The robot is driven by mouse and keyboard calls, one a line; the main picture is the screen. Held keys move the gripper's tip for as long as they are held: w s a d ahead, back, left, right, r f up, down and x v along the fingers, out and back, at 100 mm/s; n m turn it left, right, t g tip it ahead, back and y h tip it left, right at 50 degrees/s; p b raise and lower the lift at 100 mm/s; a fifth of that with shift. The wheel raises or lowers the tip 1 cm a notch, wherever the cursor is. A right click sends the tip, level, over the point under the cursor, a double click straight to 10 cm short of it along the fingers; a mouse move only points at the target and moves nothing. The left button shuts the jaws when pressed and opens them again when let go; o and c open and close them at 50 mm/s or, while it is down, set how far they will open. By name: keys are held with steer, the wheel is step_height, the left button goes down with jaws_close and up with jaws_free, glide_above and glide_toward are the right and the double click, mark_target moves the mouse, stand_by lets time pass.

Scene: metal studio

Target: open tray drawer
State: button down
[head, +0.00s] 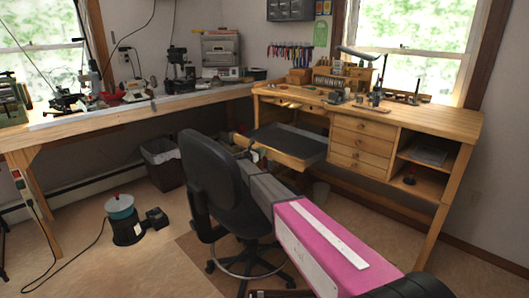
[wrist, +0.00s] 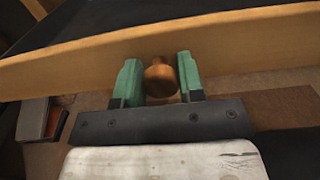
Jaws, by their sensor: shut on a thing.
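The tray drawer (head: 285,154) is a wide wooden drawer with a dark tray surface under the workbench at the back right. In the head view it stands pulled out from the bench. In the wrist view its pale wooden front (wrist: 235,52) runs across the picture, with a round brown knob (wrist: 161,78) on it. My gripper (wrist: 160,75) has its two green fingers on either side of the knob, shut on it. In the head view my arm reaches to the drawer front, and the fingertips (head: 250,153) are small and partly hidden by the arm.
A black office chair (head: 215,180) stands just left of my arm. The workbench (head: 430,120) has a column of small drawers (head: 360,146) and open shelves to the right. A waste bin (head: 163,160) stands behind the chair.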

steer(key=shift+s, duration=0.1)
steer(key=c, duration=0.8)
jaws_free()
steer(key=shift+a, duration=0.1)
steer(key=shift+o, duration=0.2)
